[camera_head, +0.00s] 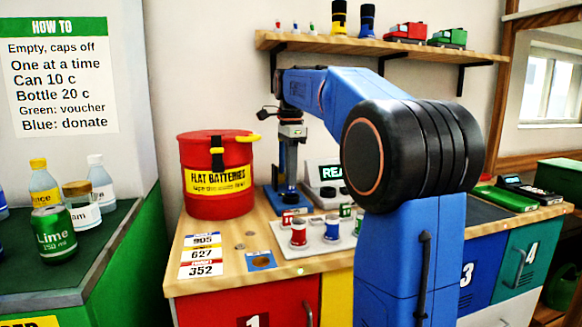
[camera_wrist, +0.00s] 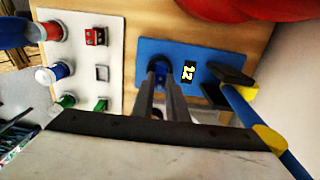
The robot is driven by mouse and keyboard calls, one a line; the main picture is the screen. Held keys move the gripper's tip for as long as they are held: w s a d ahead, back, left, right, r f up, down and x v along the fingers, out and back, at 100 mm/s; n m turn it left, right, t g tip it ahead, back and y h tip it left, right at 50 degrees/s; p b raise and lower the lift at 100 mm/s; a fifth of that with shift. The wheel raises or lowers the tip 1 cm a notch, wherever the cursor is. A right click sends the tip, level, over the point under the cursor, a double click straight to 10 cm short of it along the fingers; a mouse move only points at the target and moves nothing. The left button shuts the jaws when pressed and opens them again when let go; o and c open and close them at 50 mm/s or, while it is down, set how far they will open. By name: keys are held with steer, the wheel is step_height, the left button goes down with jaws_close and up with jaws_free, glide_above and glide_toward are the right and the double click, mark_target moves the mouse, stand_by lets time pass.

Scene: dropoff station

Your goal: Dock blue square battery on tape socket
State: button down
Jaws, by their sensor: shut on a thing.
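My gripper (camera_wrist: 163,92) is shut on a small blue piece (camera_wrist: 160,68), taken as the blue square battery, mostly hidden between the fingers. It is over the blue base plate (camera_wrist: 205,53), which bears a dark label with yellow digits. The tape socket itself is hidden or cannot be made out, and I cannot tell if the battery touches the plate. In the head view my gripper (camera_head: 290,150) is above the same plate, beside a blue post.
A white battery tray (camera_head: 318,248) holds red, blue and green round batteries; one square place (camera_wrist: 102,73) is empty between red and green square ones. The blue post (camera_wrist: 240,105) stands close by my gripper. A red flat-batteries bin (camera_head: 215,205) is to the left.

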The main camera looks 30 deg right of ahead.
steer(key=shift+f, duration=0.65)
steer(key=shift+f, duration=0.6)
stand_by(1.0)
steer(key=c, duration=2)
jaws_free()
steer(key=shift+r, duration=0.15)
steer(key=shift+r, duration=5.4)
steer(key=shift+s, duration=0.1)
